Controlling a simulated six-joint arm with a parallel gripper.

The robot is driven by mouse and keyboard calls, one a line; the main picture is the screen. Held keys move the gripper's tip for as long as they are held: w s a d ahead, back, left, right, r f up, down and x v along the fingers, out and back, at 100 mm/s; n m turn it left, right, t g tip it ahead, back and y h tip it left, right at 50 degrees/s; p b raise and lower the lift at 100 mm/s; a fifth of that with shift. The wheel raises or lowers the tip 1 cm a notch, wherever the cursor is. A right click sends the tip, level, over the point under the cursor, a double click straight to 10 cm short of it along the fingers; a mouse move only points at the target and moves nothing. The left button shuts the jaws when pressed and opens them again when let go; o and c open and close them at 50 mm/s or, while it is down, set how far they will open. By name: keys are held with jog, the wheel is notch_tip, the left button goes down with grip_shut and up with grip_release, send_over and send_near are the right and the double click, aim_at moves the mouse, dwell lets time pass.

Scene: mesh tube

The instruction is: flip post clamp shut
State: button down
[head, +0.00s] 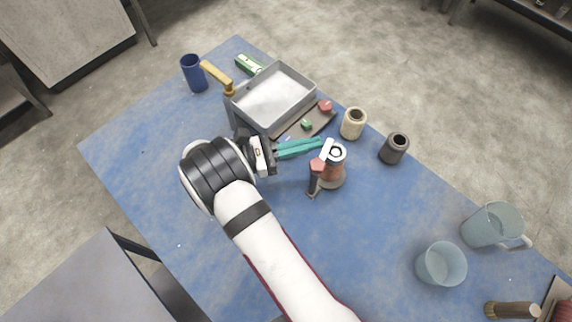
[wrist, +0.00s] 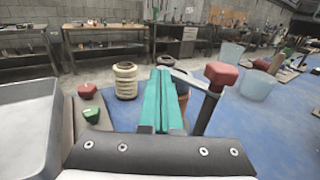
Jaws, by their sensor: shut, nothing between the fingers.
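The post clamp (head: 331,172) stands on the blue table just right of my gripper, with an orange-brown body and a dark-ringed top. Its lever, with a red knob (head: 317,165), stands raised on the near side. In the wrist view the red knob (wrist: 222,75) tops an upright, slightly tilted grey bar, right of my fingers. A second grey bar joins it and runs left behind the fingers. My gripper (head: 319,143) has teal fingers, shut and empty, pointing at the clamp. In the wrist view the fingers (wrist: 161,76) hide part of the clamp body. I cannot tell whether they touch it.
A grey tray (head: 272,97) and a brown board (head: 318,122) with small red and green pieces lie behind my gripper. A cream spool (head: 353,123) and a dark jar (head: 394,148) stand beyond the clamp. Clear pitchers (head: 441,264) stand right. The table's near-left is clear.

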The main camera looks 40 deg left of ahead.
jog(key=shift+w+d, duration=0.15)
dwell(0.3)
jog(key=v, duration=1.5)
jog(key=shift+s+a, duration=0.2)
jog(key=shift+s, duration=0.15)
